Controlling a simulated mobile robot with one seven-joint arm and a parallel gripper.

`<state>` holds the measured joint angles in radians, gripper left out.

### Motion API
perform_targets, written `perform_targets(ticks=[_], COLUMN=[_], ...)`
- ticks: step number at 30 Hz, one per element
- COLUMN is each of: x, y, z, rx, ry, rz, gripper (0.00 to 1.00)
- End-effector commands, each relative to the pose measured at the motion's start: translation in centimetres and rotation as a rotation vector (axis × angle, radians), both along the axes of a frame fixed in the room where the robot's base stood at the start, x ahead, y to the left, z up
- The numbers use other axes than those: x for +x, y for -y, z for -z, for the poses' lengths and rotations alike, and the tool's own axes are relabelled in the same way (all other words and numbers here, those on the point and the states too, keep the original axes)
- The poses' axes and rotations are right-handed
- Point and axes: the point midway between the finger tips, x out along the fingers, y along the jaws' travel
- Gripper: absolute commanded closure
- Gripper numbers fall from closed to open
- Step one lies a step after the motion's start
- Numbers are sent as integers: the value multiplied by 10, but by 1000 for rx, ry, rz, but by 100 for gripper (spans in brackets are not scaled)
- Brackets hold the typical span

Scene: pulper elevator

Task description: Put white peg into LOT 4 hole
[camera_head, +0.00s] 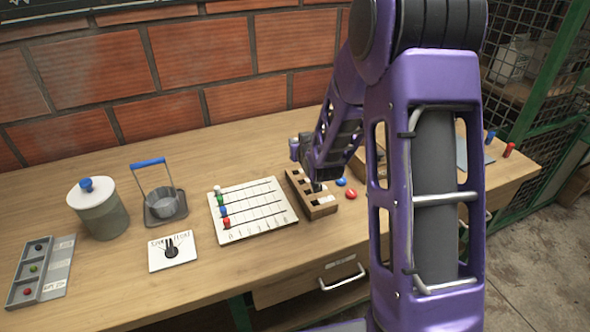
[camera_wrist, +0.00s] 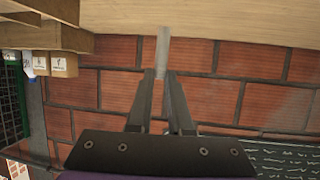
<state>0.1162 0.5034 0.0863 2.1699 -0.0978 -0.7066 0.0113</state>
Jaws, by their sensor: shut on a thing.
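My gripper (camera_wrist: 161,76) is shut on a slim pale peg (camera_wrist: 163,46), which sticks out past the fingertips towards the wooden surface at the top of the wrist view. In the head view my gripper (camera_head: 316,186) is small and dark, at a wooden block with square dark holes (camera_head: 320,211); my arm covers part of this area. The peg's tip is not clear there, so I cannot tell whether it is above or inside a hole. No LOT 4 lettering is legible.
Left of the block lies a white lined board (camera_head: 262,222) with white, green, blue and red pieces. A blue button (camera_head: 341,182) and a red button (camera_head: 351,194) sit right of the block. A lidded jar (camera_head: 104,216) and a handled cup (camera_head: 161,202) stand farther left.

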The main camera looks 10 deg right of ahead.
Motion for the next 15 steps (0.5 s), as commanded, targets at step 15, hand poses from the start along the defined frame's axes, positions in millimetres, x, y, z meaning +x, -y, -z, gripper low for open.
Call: perform_targets(ticks=[15], x=[-1], y=[0], z=[71], rx=[0], ry=[-5], rz=[0], gripper=[100])
